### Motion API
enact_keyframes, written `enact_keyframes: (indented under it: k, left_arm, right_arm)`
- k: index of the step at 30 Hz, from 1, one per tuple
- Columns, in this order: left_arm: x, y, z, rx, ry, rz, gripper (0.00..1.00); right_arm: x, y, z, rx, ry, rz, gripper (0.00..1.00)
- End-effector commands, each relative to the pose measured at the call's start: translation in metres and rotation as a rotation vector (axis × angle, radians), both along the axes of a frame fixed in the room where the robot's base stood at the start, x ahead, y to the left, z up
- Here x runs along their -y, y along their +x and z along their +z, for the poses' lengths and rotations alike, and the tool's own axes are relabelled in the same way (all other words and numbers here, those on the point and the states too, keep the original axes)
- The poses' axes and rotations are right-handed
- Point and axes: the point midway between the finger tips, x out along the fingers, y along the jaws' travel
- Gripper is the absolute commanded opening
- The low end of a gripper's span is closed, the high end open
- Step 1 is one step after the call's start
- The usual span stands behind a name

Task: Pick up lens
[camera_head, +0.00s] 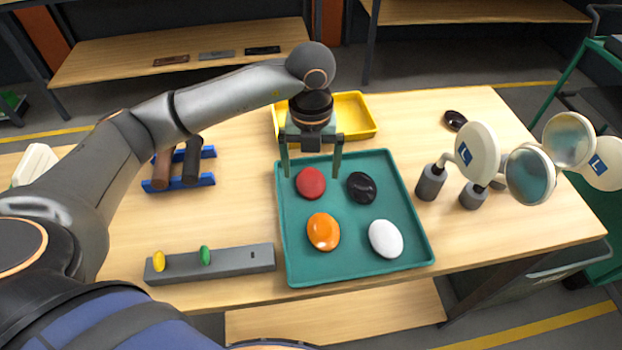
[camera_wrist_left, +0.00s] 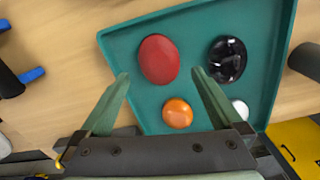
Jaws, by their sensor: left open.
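Four-sided green tray (camera_head: 357,268) holds oval, domed pieces that look like lenses: a red one (camera_head: 311,182), a black one (camera_head: 361,187), an orange one (camera_head: 323,231) and a white one (camera_head: 386,239). My left gripper (camera_head: 312,174) points down over the tray's back left part, open and empty, with its fingers on either side of the red lens in the head view. In the left wrist view the red lens (camera_wrist_left: 159,58) shows between and beyond the fingertips; whether they touch the tray cannot be told. My right gripper is not in view.
A yellow bin (camera_head: 358,117) stands behind the tray. A grey strip (camera_head: 230,259) with small yellow and green pieces lies front left. Round mirrors on stands (camera_head: 430,182) and a black oval (camera_head: 455,120) are at right.

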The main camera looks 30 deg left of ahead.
Motion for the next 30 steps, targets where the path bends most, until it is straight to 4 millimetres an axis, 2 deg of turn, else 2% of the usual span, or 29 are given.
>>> enact_keyframes:
  k: [3, 6, 14, 30]
  left_arm:
    - [-0.001, 0.000, -0.018, -0.004, 0.000, 0.001, 1.00]
    - [-0.001, 0.001, -0.029, -0.001, -0.002, 0.001, 1.00]
    - [-0.001, 0.001, -0.033, 0.001, -0.003, 0.001, 1.00]
    - [-0.001, 0.001, -0.032, 0.001, -0.003, 0.001, 0.41]
  right_arm:
    - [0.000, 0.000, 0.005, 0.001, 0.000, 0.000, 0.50]
    - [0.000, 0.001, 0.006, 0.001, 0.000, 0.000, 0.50]
    - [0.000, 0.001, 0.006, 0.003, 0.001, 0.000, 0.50]
    - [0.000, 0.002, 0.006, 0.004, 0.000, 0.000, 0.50]
